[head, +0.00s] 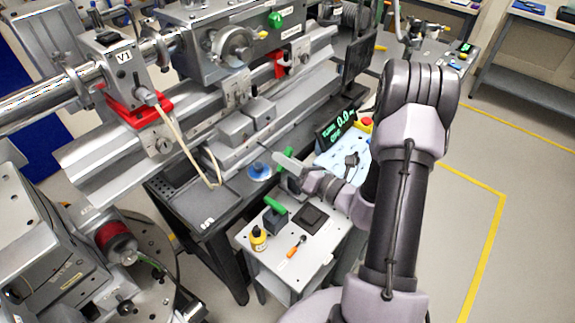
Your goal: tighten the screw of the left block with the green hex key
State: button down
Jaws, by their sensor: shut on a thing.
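My gripper (296,172) reaches left from the arm, above the cart and beside the bench edge. It is shut on a tool with a green part (281,156) showing at its fingertips. This looks like the green hex key, but its shaft is hidden or too small to tell. Another green handle (275,205) sits on a dark holder on the cart, below the gripper. The left block (117,60), labelled V1, sits with a red base on the rail at upper left. Its screw is not clear. My gripper is well to the right of it and apart from it.
The white cart (262,265) carries a yellow bottle (258,239), an orange-handled screwdriver (296,246) and a dark pad (310,219). A cable (177,135) hangs from the left block. A display (337,125) stands behind the gripper. Floor at right is clear.

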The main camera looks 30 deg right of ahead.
jog(key=shift+x, duration=1.85)
jog(key=n+b, duration=0.2)
jog(key=shift+f+n, duration=0.3)
jog(key=shift+r+n+b, duration=0.1)
jog(key=shift+n+b, duration=0.35)
jog(key=shift+n, duration=0.05)
jog(key=shift+r, duration=0.25)
jog(key=shift+n, duration=0.3)
jog(key=shift+f+n+b, duration=0.25)
jog(key=shift+n+b, duration=0.15)
jog(key=shift+b, duration=0.3)
jog(key=shift+n+b, duration=0.55)
jog(key=shift+n, duration=0.05)
jog(key=shift+n+b, duration=0.35)
jog(key=shift+n, duration=0.25)
jog(key=shift+r+n, duration=0.25)
jog(key=shift+n, duration=0.05)
